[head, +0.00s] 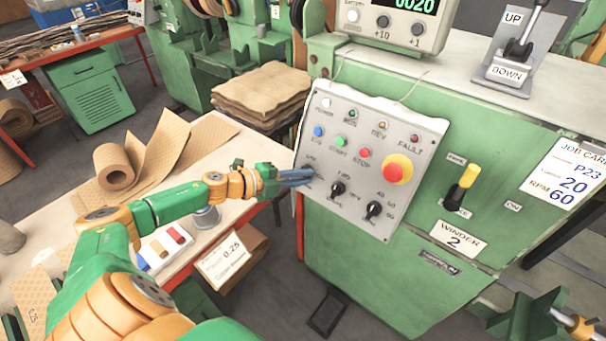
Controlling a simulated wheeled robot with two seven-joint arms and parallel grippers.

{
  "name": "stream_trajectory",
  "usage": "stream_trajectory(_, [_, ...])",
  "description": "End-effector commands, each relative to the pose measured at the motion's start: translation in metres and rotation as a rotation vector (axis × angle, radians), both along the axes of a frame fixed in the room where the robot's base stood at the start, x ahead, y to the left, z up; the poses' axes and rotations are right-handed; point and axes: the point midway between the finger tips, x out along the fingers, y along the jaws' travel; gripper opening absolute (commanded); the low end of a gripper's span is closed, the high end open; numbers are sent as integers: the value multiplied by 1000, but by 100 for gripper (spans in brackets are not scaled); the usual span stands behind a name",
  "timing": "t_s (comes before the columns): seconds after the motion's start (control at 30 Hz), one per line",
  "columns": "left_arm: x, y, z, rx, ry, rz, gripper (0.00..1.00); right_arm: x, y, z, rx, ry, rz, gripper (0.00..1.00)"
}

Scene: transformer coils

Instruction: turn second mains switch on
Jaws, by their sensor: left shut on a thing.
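The grey control panel (349,214) sits on the front of the green machine (395,277) labelled WINDER 2. A row of dark rotary knobs runs along its lower part. My left gripper (301,176) reaches in from the left, its blue-grey fingers shut at the leftmost knob. The fingers hide that knob, so its setting cannot be read. The middle knob (337,189) and right knob (373,209) are free. My right gripper is not seen.
A red-and-yellow stop button (397,169) and several small buttons sit above the knobs. A lever marked UP and DOWN (524,38) and a counter (395,24) stand on top.

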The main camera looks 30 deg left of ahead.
Motion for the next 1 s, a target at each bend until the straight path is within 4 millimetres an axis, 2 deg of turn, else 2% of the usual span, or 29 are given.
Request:
stream_trajectory(0.27, [1,4,1,77,-8,-16,0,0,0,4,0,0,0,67])
stream_trajectory(0.77, [3,5,3,89,-15,-19,0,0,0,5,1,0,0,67])
stream_trajectory(0.8, [3,5,4,89,-15,-18,22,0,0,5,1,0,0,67])
stream_trajectory(0.87, [3,5,4,89,-15,-18,38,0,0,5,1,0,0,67])
stream_trajectory(0.9, [3,5,3,89,-15,-19,44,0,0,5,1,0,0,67])
stream_trajectory(1.0, [2,5,2,88,-13,-19,44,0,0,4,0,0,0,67])
